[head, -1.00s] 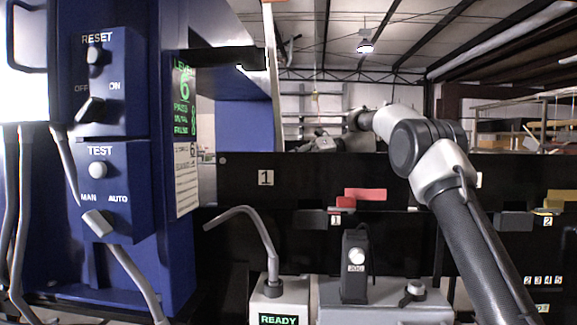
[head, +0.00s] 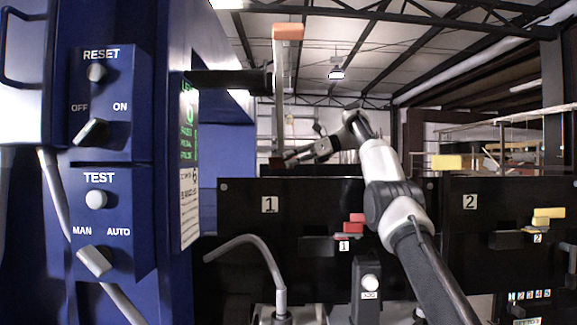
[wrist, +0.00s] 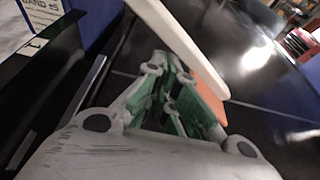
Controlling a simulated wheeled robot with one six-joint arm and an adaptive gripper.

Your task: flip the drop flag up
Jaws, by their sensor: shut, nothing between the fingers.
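A pale upright bar with an orange tip (head: 287,32) stands beside the blue cabinet in the head view; it looks like the drop flag, pointing up. In the wrist view a pale bar (wrist: 180,40) crosses above the fingers, and an orange piece (wrist: 208,93) shows just beside them. My gripper (head: 288,160) is near the bar's lower part in the head view. It also shows in the wrist view (wrist: 172,75), its fingers shut and empty. I cannot tell whether the fingers touch the bar. The bar's foot is hard to make out behind the black wall.
The blue cabinet (head: 115,235) with RESET and TEST switches fills the left. Black bins (head: 320,195) marked 1 and 2 run across the middle, with red blocks (head: 355,220) and yellow blocks (head: 548,213) on them. A bent grey tube (head: 270,255) rises in front.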

